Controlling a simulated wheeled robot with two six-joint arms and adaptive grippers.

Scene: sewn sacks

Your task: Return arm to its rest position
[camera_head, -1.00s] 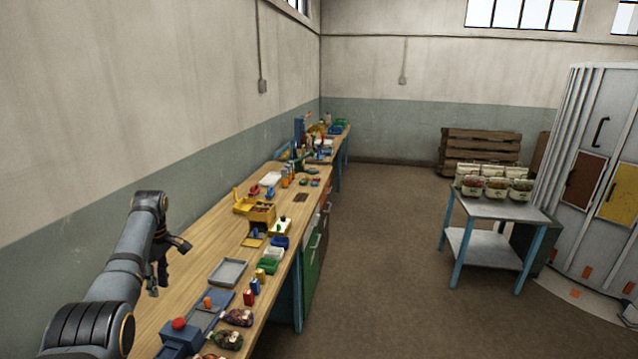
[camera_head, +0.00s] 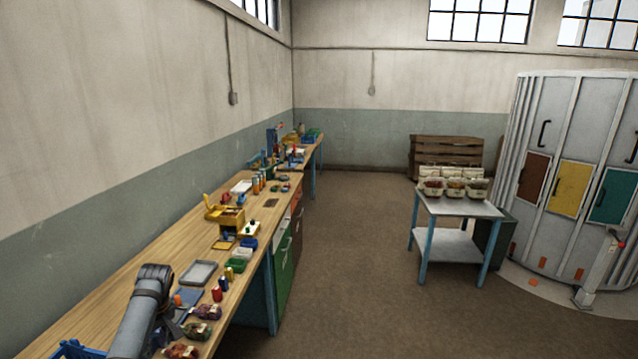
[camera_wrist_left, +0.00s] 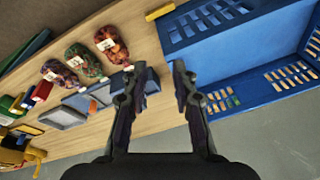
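My left arm comes in at the bottom left of the head view, low over the wooden workbench (camera_head: 120,279). Its gripper is mostly hidden behind the arm there. In the left wrist view my left gripper (camera_wrist_left: 156,82) has its two fingers apart with nothing between them. Beyond the fingers in that view are the bench edge and a blue crate (camera_wrist_left: 240,60). Several filled sacks (camera_wrist_left: 110,43) lie on the bench to the left of the fingers. My right gripper is not in view.
A grey tray (camera_head: 199,273) and a yellow bin (camera_head: 226,217) stand on the bench. A metal table (camera_head: 458,207) with several sacks is to the right, before a tall cabinet (camera_head: 565,150). The floor between (camera_head: 350,270) is clear.

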